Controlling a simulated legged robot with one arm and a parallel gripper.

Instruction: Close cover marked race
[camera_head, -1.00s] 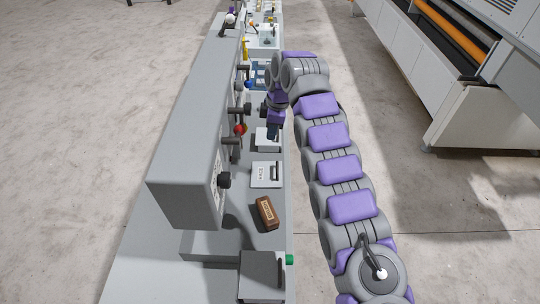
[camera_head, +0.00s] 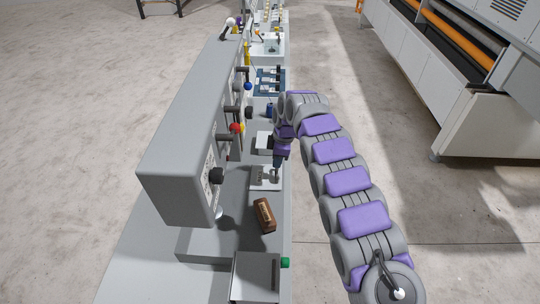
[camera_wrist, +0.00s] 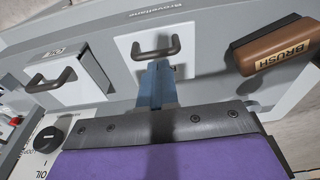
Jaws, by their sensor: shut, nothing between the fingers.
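Two pale covers with dark bar handles lie on the machine bed. The nearer cover (camera_head: 263,184) also shows in the middle of the wrist view (camera_wrist: 192,62). The farther cover (camera_head: 262,143) is at the left in the wrist view (camera_wrist: 75,94), with a grey slab edge showing along its right side. My gripper (camera_head: 277,179) is shut and empty over the nearer cover. In the wrist view its blue fingers (camera_wrist: 155,72) overlap that cover just below the handle (camera_wrist: 156,48); contact is unclear.
A brown brush (camera_head: 264,215) lies on the bed on the near side of the nearer cover, right in the wrist view (camera_wrist: 275,48). The grey machine head (camera_head: 180,140) with knobs and levers rises left of the covers. Open floor lies to the right.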

